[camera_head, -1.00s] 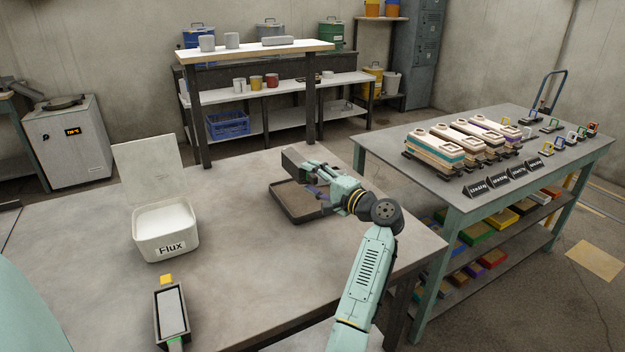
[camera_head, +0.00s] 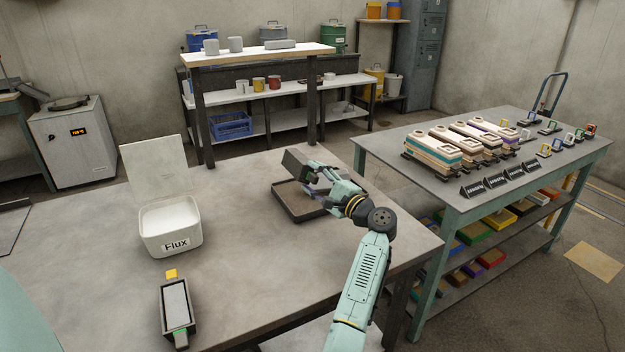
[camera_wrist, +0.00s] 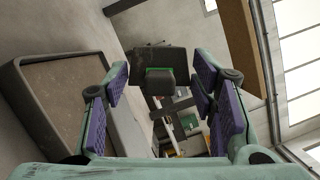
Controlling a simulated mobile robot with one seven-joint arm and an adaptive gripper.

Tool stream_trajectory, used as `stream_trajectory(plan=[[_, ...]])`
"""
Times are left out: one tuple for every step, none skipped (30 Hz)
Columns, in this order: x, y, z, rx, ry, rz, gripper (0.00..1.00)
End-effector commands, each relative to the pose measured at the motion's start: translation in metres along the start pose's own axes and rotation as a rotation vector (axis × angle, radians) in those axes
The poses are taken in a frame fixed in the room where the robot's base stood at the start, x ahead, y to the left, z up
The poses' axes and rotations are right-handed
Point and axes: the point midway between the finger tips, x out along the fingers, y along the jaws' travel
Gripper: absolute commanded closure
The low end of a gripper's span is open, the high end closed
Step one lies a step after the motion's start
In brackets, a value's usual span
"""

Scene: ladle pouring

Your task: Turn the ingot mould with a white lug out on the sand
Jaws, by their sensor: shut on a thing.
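My gripper (camera_head: 318,182) is shut on a dark grey ingot mould (camera_head: 298,163), held above the far left part of the sand tray (camera_head: 287,210). In the wrist view the mould (camera_wrist: 158,56) is beyond the fingers, with its stub between the purple pads; a green band shows on it, and I see no white lug. Its cavity is hidden. The tray, with brown sand, shows at left in the wrist view (camera_wrist: 20,75). Another mould (camera_head: 191,318), grey-filled, stands at the front left with a green patch at its near end.
A white open Flux box (camera_head: 170,235) stands left on the bench, and a small yellow square (camera_head: 171,273) is by the front mould. A side table (camera_head: 400,150) at right holds several mould stacks, black labels and coloured frames. The bench between box and tray is clear.

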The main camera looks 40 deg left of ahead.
Motion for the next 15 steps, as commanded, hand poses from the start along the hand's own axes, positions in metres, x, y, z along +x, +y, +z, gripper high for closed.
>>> stream_trajectory(plan=[[0.0001,-0.0029,0.0009,-0.003,-0.001,-0.005,0.93],[0.0001,-0.0028,0.0008,-0.003,-0.001,-0.005,0.93],[0.0001,-0.0026,0.0008,-0.003,-0.001,-0.004,0.93],[0.0001,-0.0025,0.0008,-0.003,-0.001,-0.004,0.93],[0.0001,-0.0024,0.0008,-0.003,-0.001,-0.004,0.93],[0.0001,-0.0024,0.0008,-0.003,-0.001,-0.004,0.93],[0.0001,-0.0024,0.0009,-0.003,-0.001,-0.004,0.93],[0.0001,-0.0023,0.0008,-0.003,-0.001,-0.004,0.93],[0.0002,-0.0023,0.0009,-0.003,-0.001,-0.004,0.93],[0.0001,-0.0023,0.0009,-0.003,-0.001,-0.004,0.93],[0.0002,-0.0025,0.0010,-0.003,-0.001,-0.004,0.93],[0.0003,-0.0032,0.0012,-0.004,-0.001,-0.004,0.93],[0.0003,-0.0040,0.0015,-0.004,-0.001,-0.004,0.93],[0.0004,-0.0052,0.0019,-0.004,-0.001,-0.004,0.93],[0.0006,-0.0070,0.0025,-0.005,-0.001,-0.004,0.93]])
